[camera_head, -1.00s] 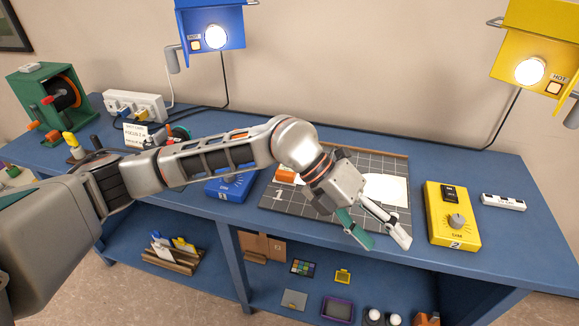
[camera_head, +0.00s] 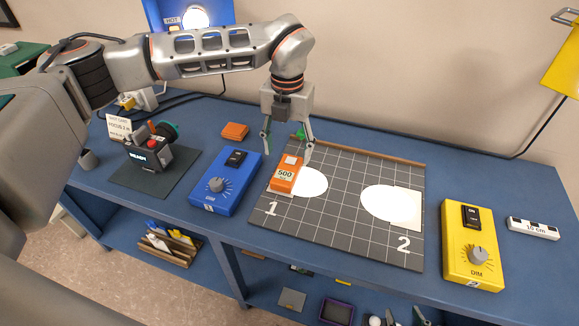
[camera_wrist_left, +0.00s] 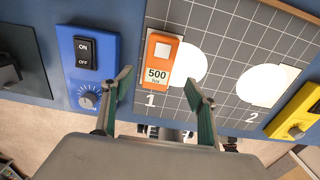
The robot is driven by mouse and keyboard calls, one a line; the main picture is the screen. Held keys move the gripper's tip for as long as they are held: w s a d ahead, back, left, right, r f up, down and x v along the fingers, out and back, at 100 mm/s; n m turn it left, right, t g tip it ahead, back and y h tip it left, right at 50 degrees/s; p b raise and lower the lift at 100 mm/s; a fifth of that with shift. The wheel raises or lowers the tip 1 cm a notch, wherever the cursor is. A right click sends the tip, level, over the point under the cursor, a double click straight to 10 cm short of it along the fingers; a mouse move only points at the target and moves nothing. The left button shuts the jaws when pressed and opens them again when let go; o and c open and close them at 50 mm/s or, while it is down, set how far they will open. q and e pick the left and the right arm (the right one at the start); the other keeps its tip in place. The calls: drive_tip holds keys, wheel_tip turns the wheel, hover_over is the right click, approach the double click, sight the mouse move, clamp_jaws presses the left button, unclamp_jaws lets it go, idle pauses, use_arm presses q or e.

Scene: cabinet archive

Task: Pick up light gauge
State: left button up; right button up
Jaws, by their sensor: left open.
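The light gauge (camera_head: 285,176) is a small orange box with a white "500 lux" label and a pale square sensor. It lies on the dark grid mat (camera_head: 335,222) at the left, by the numeral 1, partly beside a white light spot. It also shows in the left wrist view (camera_wrist_left: 158,61). My left gripper (camera_head: 287,147) points down just behind and above it, with green-padded fingers apart and nothing between them. In the left wrist view my left gripper (camera_wrist_left: 158,84) frames the gauge's label end. Possible right fingertips (camera_head: 406,317) show at the bottom edge, too cut off to judge.
A blue dimmer box (camera_head: 226,182) stands close left of the mat. A yellow dimmer box (camera_head: 473,245) stands right, near a 10 cm scale block (camera_head: 533,228). An orange block (camera_head: 235,131) lies behind. A black camera-like device (camera_head: 148,153) sits further left.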

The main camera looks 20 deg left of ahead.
sight(287, 169)
use_arm(q)
drive_tip(key=shift+s+f, duration=0.2)
drive_tip(key=shift+f, duration=0.6)
drive_tip(key=f, duration=0.3)
drive_tip(key=f+p, duration=0.1)
drive_tip(key=shift+w+a+f, duration=0.1)
drive_tip(key=shift+w+f, duration=0.25)
drive_tip(key=shift+f, duration=0.05)
drive_tip(key=c, duration=1.4)
use_arm(e)
drive_tip(key=shift+s+r, duration=0.15)
drive_tip(key=shift+r, duration=0.3)
use_arm(q)
drive_tip(key=shift+r, duration=0.1)
drive_tip(key=shift+r, duration=0.6)
wheel_tip(287, 169, up, 19)
drive_tip(key=b, duration=0.1)
drive_tip(key=shift+f, duration=0.15)
use_arm(e)
drive_tip(key=shift+f, duration=0.65)
